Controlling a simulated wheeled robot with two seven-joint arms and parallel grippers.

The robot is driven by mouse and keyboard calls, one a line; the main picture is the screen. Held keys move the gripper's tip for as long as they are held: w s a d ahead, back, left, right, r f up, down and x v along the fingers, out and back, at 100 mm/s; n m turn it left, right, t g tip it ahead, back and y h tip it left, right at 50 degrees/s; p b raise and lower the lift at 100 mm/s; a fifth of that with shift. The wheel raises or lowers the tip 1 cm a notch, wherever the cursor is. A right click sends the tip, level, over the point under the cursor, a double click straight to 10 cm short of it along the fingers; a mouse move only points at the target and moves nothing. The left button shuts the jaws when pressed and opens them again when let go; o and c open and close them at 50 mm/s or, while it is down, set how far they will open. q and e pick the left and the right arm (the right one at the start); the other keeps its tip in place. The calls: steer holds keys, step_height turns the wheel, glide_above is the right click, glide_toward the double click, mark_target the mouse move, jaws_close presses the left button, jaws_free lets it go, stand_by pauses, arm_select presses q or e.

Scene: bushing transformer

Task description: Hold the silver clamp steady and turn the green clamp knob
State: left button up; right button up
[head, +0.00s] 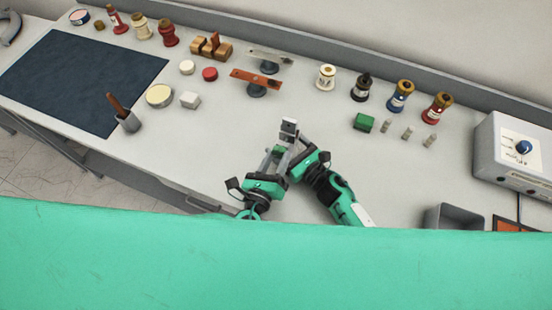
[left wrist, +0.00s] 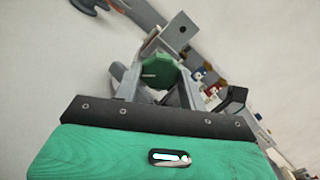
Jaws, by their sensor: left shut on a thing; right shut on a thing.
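The silver clamp (head: 289,127) is a small grey block-like piece at the front middle of the table, at the tips of my two grippers. In the left wrist view the clamp (left wrist: 176,38) shows as a grey bar with a dark hole. The green clamp knob (left wrist: 158,72) is faceted and sits between the fingers of my left gripper (left wrist: 157,82), which is shut on it. The left gripper (head: 274,154) comes from below left in the head view. My right gripper (head: 293,151) comes from the right, shut on the silver clamp; its finger contact is partly hidden.
An orange bar on a stand (head: 257,81) and a grey one (head: 270,58) stand behind the grippers. A green block (head: 363,122) and several small grey pieces lie to the right. A grey control box (head: 515,150) stands far right.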

stand_by(0.4)
arm_select(q)
steer(key=o, duration=1)
steer(key=v, duration=1.2)
